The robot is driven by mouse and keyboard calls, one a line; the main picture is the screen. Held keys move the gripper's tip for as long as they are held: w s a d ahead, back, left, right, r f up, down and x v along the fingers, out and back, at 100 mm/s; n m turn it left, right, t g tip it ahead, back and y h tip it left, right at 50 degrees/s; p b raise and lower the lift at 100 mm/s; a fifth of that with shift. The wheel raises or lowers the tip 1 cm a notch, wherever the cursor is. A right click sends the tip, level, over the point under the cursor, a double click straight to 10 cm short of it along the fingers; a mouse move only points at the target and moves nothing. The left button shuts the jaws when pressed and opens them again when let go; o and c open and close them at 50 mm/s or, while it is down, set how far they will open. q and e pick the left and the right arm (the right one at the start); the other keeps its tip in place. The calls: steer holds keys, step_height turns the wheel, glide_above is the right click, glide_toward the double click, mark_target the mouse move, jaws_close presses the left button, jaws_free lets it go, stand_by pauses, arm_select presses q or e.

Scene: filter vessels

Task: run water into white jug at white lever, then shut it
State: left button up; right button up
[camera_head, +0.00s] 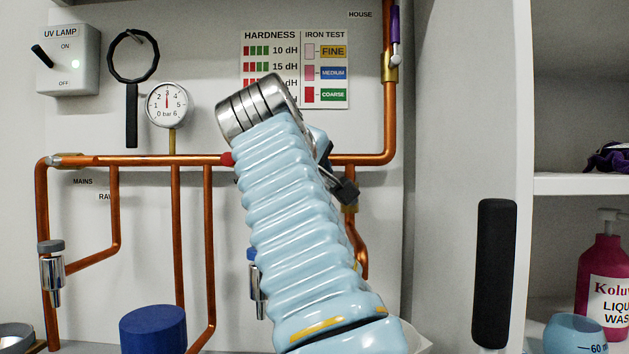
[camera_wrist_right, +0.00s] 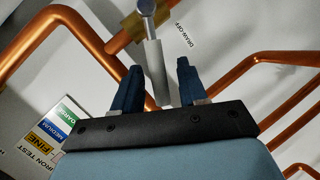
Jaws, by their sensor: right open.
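My right gripper (camera_wrist_right: 160,66) is open in the right wrist view, with its two dark blue fingers apart. A pale grey-white lever (camera_wrist_right: 155,72) hangs from a valve on a copper pipe, beside a DRAW-OFF label. The lever shows between the fingers, with a gap on each side; whether it is within their depth is unclear. In the head view my sleeved right arm hides most of the gripper (camera_head: 344,188) and the lever. A whitish edge (camera_head: 416,340) shows beside the arm at the bottom; I cannot tell whether it is the white jug. My left gripper is not in view.
Copper pipes (camera_head: 175,240) run across the panel behind my arm. A pressure gauge (camera_head: 168,103) and a UV lamp box (camera_head: 68,60) are at left. A blue cylinder (camera_head: 153,330) stands below. A black-handled door (camera_head: 494,270) and shelves are at right.

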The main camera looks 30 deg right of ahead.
steer(key=v, duration=0.7)
steer(key=shift+a, duration=0.15)
steer(key=shift+s+r, duration=0.1)
steer(key=shift+s, duration=0.05)
steer(key=w+a+f+h, duration=0.2)
steer(key=a+f, duration=0.2)
steer(key=a, duration=0.2)
steer(key=s+a+r+m+t+h+b, duration=0.1)
steer(key=s+m+h, duration=0.15)
steer(key=s, duration=0.35)
steer(key=p+x, duration=0.1)
steer(key=x, duration=1.2)
steer(key=shift+r, duration=0.15)
jaws_close()
